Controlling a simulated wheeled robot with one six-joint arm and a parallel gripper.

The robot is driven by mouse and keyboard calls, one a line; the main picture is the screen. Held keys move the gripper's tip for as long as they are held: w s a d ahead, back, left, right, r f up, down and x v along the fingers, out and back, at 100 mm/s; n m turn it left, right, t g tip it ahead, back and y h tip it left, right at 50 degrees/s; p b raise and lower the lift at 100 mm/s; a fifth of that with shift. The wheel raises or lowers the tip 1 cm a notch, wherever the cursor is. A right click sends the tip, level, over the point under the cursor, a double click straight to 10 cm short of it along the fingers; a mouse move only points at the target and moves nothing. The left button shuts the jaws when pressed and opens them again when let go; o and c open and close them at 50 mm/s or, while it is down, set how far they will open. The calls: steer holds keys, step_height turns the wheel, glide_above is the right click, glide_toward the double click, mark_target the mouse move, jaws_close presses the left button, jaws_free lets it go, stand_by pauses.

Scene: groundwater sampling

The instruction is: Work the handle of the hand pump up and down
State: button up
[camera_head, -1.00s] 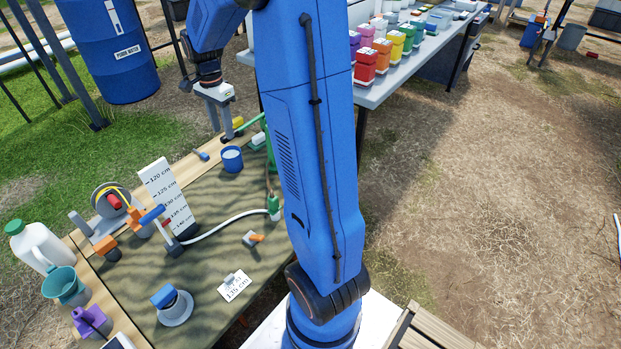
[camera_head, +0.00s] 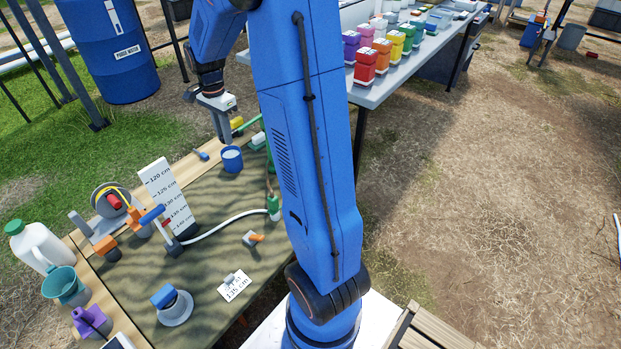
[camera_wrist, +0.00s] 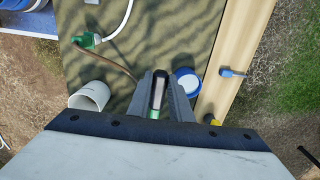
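The green hand pump (camera_head: 270,148) stands on the far side of the work table, partly hidden behind my arm. Its green lever handle (camera_head: 249,123) slopes out toward the left. My gripper (camera_head: 223,138) hangs above the table's far edge, fingers pointing down, close to the handle's outer end. In the wrist view my gripper (camera_wrist: 160,78) has its two grey fingers apart. A bar with a light top, dark sides and a green end (camera_wrist: 153,114) shows in the gap between them, apparently part of the pump handle. Whether the fingers touch it is not clear.
A blue cup (camera_head: 232,159) and a yellow piece (camera_head: 237,121) are close to my gripper. A white container (camera_wrist: 92,94) lies left of the fingers. A depth scale (camera_head: 166,195) stands further along the table. Another table (camera_head: 385,82) with colored bottles is at the right.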

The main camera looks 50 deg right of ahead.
steer(key=d+r+y, duration=0.1)
steer(key=r+y, duration=0.1)
steer(key=d+r+y, duration=0.2)
steer(key=r, duration=0.1)
steer(key=d+r+y, duration=0.1)
steer(key=r+y, duration=0.1)
steer(key=r, duration=0.1)
steer(key=shift+w+d+r, duration=0.1)
steer(key=shift+d+r, duration=0.1)
steer(key=shift+d, duration=0.2)
steer(key=shift+d+r+y, duration=0.2)
steer(key=shift+r+y, duration=0.5)
steer(key=shift+r, duration=0.05)
steer(key=shift+a, duration=0.1)
steer(key=a+f+h, duration=0.1)
steer(key=f+h, duration=0.1)
steer(key=f, duration=0.1)
steer(key=a+f+h, duration=0.2)
steer(key=f+h, duration=0.1)
steer(key=a+f+h, duration=0.2)
steer(key=f, duration=0.1)
steer(key=shift+f, duration=0.4)
steer(key=o, duration=1)
steer(key=shift+a, duration=0.1)
